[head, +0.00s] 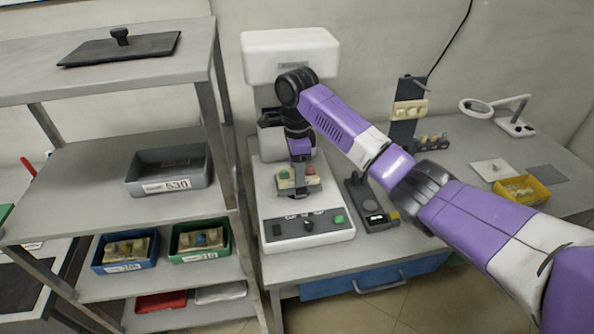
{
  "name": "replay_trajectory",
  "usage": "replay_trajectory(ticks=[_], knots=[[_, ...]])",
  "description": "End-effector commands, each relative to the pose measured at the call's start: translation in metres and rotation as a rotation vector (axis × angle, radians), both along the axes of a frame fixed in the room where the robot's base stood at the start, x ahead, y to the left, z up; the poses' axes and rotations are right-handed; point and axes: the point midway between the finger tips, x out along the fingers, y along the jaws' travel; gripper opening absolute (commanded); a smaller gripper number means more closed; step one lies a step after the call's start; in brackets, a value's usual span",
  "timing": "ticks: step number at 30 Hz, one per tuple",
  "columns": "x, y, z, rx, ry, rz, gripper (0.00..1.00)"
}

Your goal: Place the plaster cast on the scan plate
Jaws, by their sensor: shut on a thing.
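My gripper (300,168) points down inside the white machine (290,45), over its deck. It is shut on a small cream plaster cast (286,184), which shows greenish and reddish patches. The cast is at the grey scan plate (305,192) in the middle of the deck. The gripper partly hides both, and I cannot tell whether the cast touches the plate.
The machine's front panel (305,226) has a knob and a green button. A dark device (372,206) stands close on its right. A metal rack (222,130) with bins stands close on the left. A yellow tray (541,195) lies at the right.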

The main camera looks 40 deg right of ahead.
Motion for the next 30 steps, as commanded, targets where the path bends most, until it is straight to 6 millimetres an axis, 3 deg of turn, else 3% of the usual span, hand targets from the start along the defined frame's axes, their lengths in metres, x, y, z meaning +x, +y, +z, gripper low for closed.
replay_trajectory(ticks=[12, 13, 14, 24, 30], knots=[[0.001, 0.0, -0.004, 0.001, 0.0, 0.0, 0.0], [0.001, 0.0, -0.004, 0.0, 0.0, 0.0, 0.58], [0.001, 0.0, -0.004, 0.0, 0.0, 0.0, 0.61], [0.001, -0.001, -0.002, -0.001, -0.001, 0.0, 0.61], [0.002, 0.0, 0.023, 0.0, -0.004, 0.001, 0.61]])
